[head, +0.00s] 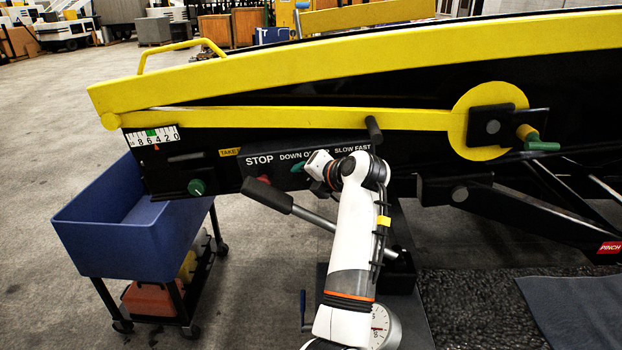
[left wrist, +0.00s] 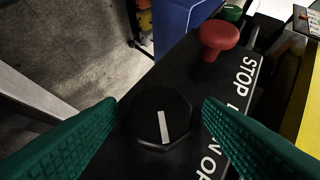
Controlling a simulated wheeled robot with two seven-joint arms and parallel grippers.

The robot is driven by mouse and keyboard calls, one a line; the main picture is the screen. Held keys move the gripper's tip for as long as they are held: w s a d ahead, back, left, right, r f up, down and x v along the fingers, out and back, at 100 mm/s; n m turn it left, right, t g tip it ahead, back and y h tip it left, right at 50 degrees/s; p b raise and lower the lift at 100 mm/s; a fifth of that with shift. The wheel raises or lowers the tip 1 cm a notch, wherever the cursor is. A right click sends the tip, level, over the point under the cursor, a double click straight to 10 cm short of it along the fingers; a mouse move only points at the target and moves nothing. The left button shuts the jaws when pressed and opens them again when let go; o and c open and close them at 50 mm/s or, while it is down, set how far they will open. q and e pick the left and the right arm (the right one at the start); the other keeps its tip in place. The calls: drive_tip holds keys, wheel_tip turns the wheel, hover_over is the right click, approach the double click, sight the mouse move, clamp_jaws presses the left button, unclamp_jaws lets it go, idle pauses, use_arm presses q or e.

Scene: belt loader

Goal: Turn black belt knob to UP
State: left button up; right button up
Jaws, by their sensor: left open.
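The black belt knob (left wrist: 160,119) shows in the left wrist view, dark and faceted, with a white line running nearly up and down the picture. I cannot tell which label the line points to. My left gripper (left wrist: 160,105) is open, its green ridged fingers on either side of the knob with gaps showing. In the head view my left gripper (head: 299,168) is at the control panel (head: 310,156), over the DOWN/UP area. It covers part of the label and hides the knob. My right gripper is not in view.
A red STOP button (left wrist: 219,38) stands close beyond the knob; it also shows in the head view (head: 257,179). A black-gripped lever (head: 268,194) lies below the panel. A green knob (head: 197,187) and a blue bin (head: 105,232) are to the left.

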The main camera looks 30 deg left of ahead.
use_arm(q)
wheel_tip(320, 180, up, 10)
drive_tip(key=b, duration=0.1)
idle(0.4)
